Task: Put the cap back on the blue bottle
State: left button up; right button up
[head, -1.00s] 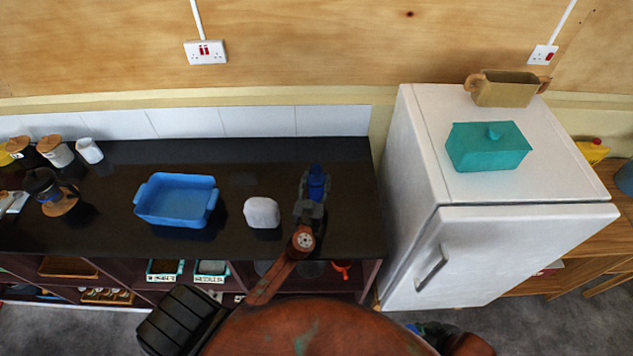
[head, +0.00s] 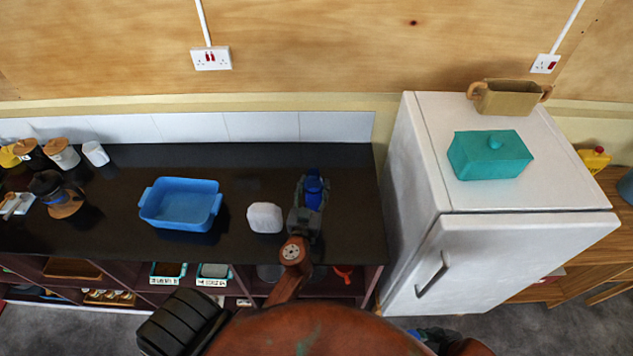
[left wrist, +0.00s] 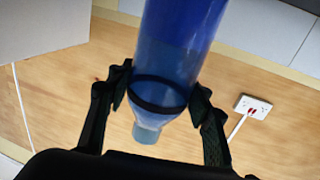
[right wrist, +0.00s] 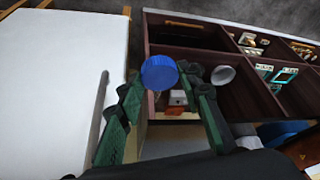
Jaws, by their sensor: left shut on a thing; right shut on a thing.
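The blue bottle (head: 314,188) is in my left gripper (head: 311,194), over the right end of the dark counter. In the left wrist view the fingers of my left gripper (left wrist: 168,100) are on both sides of the blue bottle (left wrist: 175,55), near its shoulder. That view is upside down against the wall, so the pale, narrow neck points up, with no cap on it. The blue cap (right wrist: 159,72) is between the fingertips of my right gripper (right wrist: 160,85), in front of the counter shelves and beside the fridge, apart from the bottle.
A white rounded object (head: 265,218) stands just left of the bottle, and a blue tray (head: 180,222) farther left. The white fridge (head: 425,200) rises right of the counter (head: 240,175), with a teal dish (head: 490,160) on top. The tiled wall is behind.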

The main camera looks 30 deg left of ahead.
aim_at(310, 186)
pick_arm(q)
jog(key=shift+s+d+r+b, duration=0.1)
jog(key=shift+s+d+r, duration=0.35)
jog(key=shift+s, duration=0.7)
jog(key=shift+s+d+r+b, duration=0.1)
jog(key=shift+s+d+r, duration=0.1)
jog(key=shift+s+r, duration=0.7)
jog(key=shift+s+d+r+b, duration=0.1)
jog(key=shift+s+d+r, duration=0.25)
jog(key=shift+s, duration=1)
pick_arm(e)
jog(key=shift+f, duration=0.35)
pick_arm(q)
jog(key=o, duration=1)
grip_shut()
